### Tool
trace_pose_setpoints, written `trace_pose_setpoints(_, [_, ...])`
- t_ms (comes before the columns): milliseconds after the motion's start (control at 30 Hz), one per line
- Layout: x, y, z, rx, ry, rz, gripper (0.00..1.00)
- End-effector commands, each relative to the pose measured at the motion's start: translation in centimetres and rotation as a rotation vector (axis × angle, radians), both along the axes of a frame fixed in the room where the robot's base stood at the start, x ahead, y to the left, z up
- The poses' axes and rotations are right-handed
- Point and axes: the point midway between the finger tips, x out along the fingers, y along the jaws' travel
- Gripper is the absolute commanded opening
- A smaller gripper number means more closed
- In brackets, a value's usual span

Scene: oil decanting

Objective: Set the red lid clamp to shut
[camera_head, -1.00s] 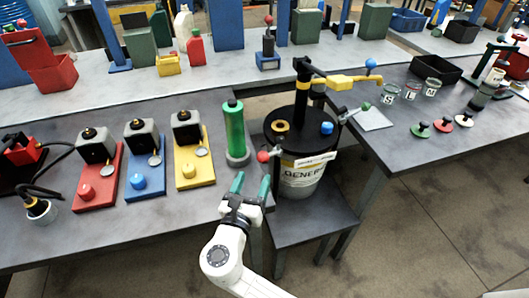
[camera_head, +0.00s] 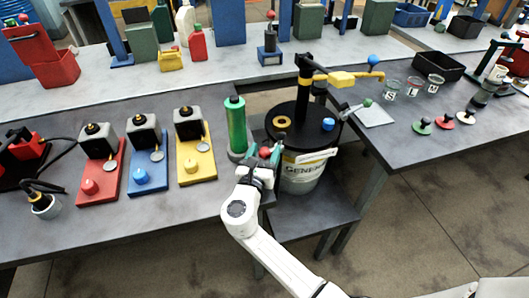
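The drum (camera_head: 302,178) has a black lid (camera_head: 295,133) and stands on a low grey stand at mid-picture. The red ball knob of the lid clamp (camera_head: 265,152) is at the lid's left edge. My gripper (camera_head: 264,154) is at this knob, with its teal fingers on either side of it. The fingers look spread, and I see no clear grip on the knob. My gripper hides the clamp's lower part. A blue knob (camera_head: 328,124) sits on the lid's right side.
A green cylinder (camera_head: 236,126) stands close to the left of my gripper. A black pump column (camera_head: 304,80) with a yellow spout (camera_head: 343,79) rises from the lid. Red, blue and yellow stations (camera_head: 197,160) line the left bench. A green knob (camera_head: 367,102) is at right.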

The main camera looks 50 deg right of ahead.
Motion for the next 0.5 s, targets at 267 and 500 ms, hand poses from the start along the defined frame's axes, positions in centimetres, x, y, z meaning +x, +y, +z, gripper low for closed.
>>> trace_pose_setpoints(267, [-0.01, 0.04, 0.01, 0.000, 0.000, 0.000, 0.34])
trace_pose_setpoints(500, [0.00, 0.05, 0.01, 0.000, 0.000, 0.001, 0.11])
